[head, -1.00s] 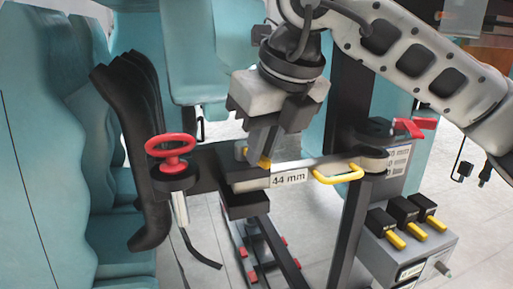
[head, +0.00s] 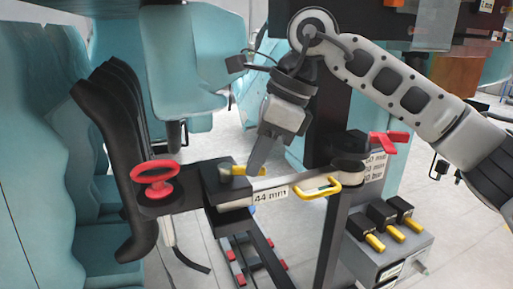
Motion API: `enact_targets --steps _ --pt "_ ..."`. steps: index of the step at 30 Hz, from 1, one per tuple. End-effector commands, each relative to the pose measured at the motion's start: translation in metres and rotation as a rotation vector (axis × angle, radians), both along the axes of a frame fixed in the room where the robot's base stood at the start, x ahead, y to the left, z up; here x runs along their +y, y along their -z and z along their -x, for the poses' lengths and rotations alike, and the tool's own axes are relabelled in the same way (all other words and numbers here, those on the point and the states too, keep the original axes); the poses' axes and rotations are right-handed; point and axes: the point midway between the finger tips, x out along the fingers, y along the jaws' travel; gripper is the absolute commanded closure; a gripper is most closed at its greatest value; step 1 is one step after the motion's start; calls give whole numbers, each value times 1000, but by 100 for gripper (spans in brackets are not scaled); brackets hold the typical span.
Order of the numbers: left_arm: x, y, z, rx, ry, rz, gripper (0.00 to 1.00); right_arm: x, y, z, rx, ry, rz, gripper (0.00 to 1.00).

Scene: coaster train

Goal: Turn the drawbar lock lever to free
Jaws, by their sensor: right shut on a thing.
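The drawbar (head: 305,181) runs across the middle of the head view, with a "44 mm" label (head: 270,195) and a yellow loop handle (head: 322,189). A small yellow lever (head: 241,170) sits on the dark block (head: 223,187) at the drawbar's left end. It points roughly left to right. My right gripper (head: 256,168) reaches down from above and is shut on this yellow lever; the fingers hide part of it. My left gripper is not in view.
A red handwheel (head: 155,178) stands left of the drawbar block. A grey box (head: 392,250) with several yellow-tipped black switches is at the lower right. Teal seats (head: 95,190) line the left.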

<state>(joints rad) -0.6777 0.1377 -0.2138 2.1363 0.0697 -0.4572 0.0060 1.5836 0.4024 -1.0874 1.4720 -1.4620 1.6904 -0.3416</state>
Motion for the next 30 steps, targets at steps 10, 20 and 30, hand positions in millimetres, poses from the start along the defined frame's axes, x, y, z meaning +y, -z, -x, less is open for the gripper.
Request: enact_targets --steps 10,20,30 --pt "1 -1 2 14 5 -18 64 0 -2 -6 -5 -93 -1 100" --pt "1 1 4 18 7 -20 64 0 -2 -6 -7 -102 0 100" --pt "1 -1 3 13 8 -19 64 0 -1 -6 -4 -101 -1 66"
